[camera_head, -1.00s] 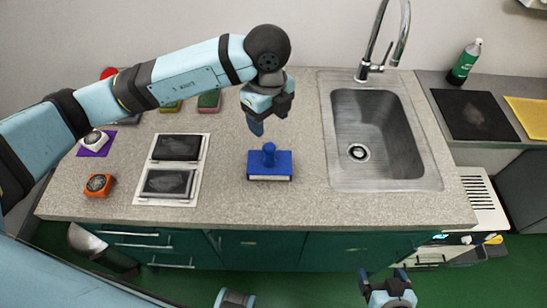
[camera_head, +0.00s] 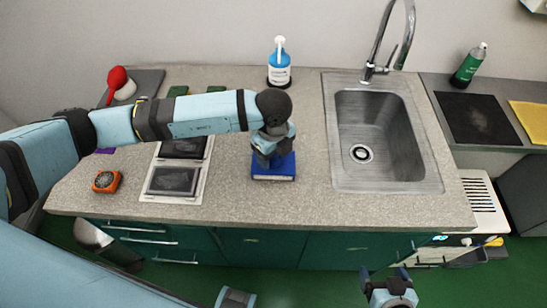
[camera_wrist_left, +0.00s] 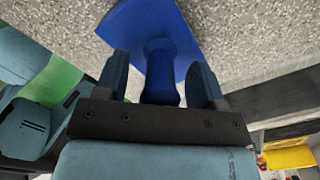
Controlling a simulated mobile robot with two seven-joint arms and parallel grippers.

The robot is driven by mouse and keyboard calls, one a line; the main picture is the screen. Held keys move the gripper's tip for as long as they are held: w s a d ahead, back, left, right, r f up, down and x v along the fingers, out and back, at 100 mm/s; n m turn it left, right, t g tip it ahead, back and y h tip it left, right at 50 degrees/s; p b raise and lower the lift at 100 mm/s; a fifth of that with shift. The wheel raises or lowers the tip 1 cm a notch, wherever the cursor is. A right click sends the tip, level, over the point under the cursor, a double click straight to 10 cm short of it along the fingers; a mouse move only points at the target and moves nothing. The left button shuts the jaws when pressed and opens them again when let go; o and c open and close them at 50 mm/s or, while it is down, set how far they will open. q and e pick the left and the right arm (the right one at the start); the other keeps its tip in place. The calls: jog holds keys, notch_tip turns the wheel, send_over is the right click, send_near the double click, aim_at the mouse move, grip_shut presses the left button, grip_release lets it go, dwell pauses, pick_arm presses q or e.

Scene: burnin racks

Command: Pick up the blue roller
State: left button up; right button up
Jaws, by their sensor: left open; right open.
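The blue roller (camera_head: 273,172) stands on the counter left of the sink; its upper part is hidden by my gripper in the head view. In the left wrist view the blue roller (camera_wrist_left: 158,72) shows its broad base and a knob-like handle. My left gripper (camera_head: 270,158) is lowered over it. In the wrist view my left gripper (camera_wrist_left: 160,85) is open, with one finger on each side of the handle; I cannot tell if they touch it. My right gripper (camera_head: 387,275) is open and empty at the bottom, in front of the counter.
A blue bottle (camera_head: 279,65) stands behind my left arm. The sink (camera_head: 380,140) with a tall faucet is to the right. Two dark pads in a white frame (camera_head: 150,193) and an orange device (camera_head: 107,181) lie to the left. The counter front is clear.

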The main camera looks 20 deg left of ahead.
pick_arm(q)
jog(key=c, duration=1.1)
jog(key=shift+r, duration=0.1)
notch_tip(320, 180, up, 20)
jog(key=shift+f+b, duration=0.1)
jog(key=shift+b, duration=0.8)
jog(key=o, duration=0.5)
jog(key=c, duration=0.3)
